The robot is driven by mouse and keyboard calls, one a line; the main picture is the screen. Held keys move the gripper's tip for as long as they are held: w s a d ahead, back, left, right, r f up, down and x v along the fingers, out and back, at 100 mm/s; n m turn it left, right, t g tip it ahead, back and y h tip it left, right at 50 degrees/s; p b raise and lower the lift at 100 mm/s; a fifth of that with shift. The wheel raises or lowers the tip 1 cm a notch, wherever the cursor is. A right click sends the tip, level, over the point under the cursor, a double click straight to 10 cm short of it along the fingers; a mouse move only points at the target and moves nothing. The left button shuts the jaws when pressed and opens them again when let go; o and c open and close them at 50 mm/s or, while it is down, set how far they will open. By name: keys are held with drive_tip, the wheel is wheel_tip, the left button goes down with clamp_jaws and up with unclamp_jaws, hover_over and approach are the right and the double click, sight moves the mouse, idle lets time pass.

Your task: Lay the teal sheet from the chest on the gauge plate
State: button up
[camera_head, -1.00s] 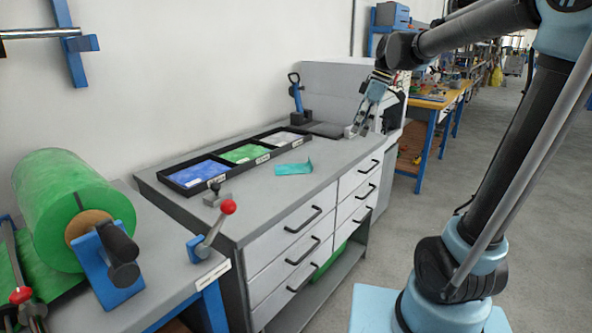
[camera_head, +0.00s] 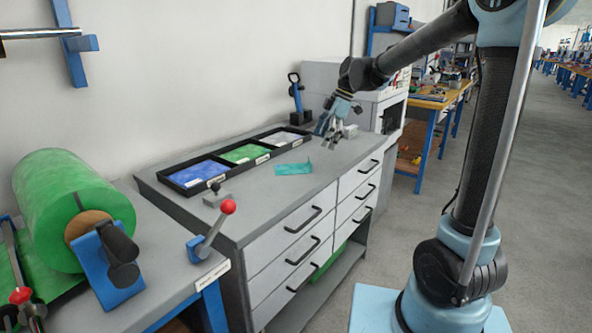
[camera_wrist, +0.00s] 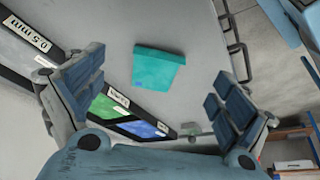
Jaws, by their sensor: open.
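The teal sheet (camera_head: 293,168) lies flat on the grey top of the drawer chest (camera_head: 240,207), in front of the black tray, with one corner seeming to stick up. In the wrist view the teal sheet (camera_wrist: 158,68) shows ahead, between my fingers. My gripper (camera_head: 328,143) is open and empty above the chest top, behind and to the right of the sheet. Its two spread fingers also show in the wrist view (camera_wrist: 158,80). I cannot clearly make out the gauge plate; my gripper covers part of the chest's far end.
A black tray (camera_head: 197,188) with blue, green and pale sheets runs along the wall side of the chest. A green roll (camera_head: 70,210) sits on the left bench. A blue-handled tool (camera_head: 296,98) stands behind.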

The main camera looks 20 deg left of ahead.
sight(310, 163)
drive_tip(key=x, duration=0.3)
drive_tip(key=shift+a+f, duration=0.1)
drive_tip(key=shift+f, duration=0.1)
drive_tip(key=shift+a+x, duration=0.1)
drive_tip(key=shift+x, duration=1.2)
drive_tip(key=shift+a+x, duration=0.15)
drive_tip(key=shift+x, duration=1.2)
drive_tip(key=shift+s+r, duration=0.1)
drive_tip(key=c, duration=1)
drive_tip(key=shift+r, duration=0.1)
drive_tip(key=shift+c, duration=0.3)
